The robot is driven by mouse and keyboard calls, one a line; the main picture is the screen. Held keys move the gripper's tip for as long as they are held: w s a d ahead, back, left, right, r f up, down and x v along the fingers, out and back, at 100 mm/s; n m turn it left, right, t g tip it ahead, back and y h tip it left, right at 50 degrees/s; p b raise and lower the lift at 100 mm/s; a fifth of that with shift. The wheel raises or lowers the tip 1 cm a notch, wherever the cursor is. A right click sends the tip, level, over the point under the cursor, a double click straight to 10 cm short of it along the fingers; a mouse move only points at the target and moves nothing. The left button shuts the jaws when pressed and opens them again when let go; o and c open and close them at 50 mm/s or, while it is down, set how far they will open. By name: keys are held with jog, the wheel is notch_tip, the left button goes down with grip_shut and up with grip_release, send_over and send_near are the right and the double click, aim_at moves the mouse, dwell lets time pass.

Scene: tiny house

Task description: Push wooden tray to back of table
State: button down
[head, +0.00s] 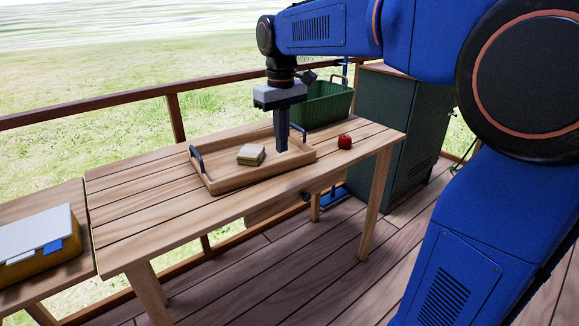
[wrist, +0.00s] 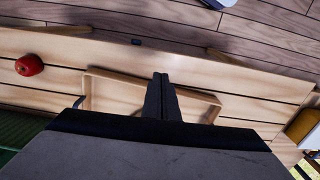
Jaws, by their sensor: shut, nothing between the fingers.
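The wooden tray (head: 265,173) lies flat on the slatted wooden table (head: 140,208), with dark handles at its two ends. A sandwich (head: 251,154) sits inside it. My gripper (head: 282,149) points down over the right part of the tray, right of the sandwich. Its fingers are shut and empty. I cannot tell whether the fingertips touch the tray. In the wrist view the shut fingers (wrist: 160,78) overlap the tray (wrist: 120,77), and the gripper body hides much of it; the sandwich does not show there.
A red apple (head: 345,142) stands on the table right of the tray; it also shows in the wrist view (wrist: 29,65). A green basket (head: 325,105) is behind the tray's right end. A dark green cabinet (head: 400,125) stands at right. The table's left part is clear.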

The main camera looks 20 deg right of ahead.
aim_at(247, 149)
notch_tip(247, 149, down, 10)
jog(key=shift+d+r, duration=0.1)
jog(key=shift+r, duration=0.1)
jog(key=shift+w+f, duration=0.2)
jog(key=shift+w, duration=0.1)
jog(key=shift+w+a, duration=0.35)
jog(key=shift+w, duration=0.5)
jog(key=shift+w+a, duration=0.35)
jog(key=shift+w, duration=0.45)
jog(key=w+a, duration=0.1)
jog(key=w, duration=0.3)
jog(key=w+a, duration=0.2)
jog(key=w, duration=0.3)
jog(key=w+a, duration=0.2)
jog(key=w, duration=0.3)
jog(key=shift+w, duration=0.2)
jog(key=shift+s, duration=0.15)
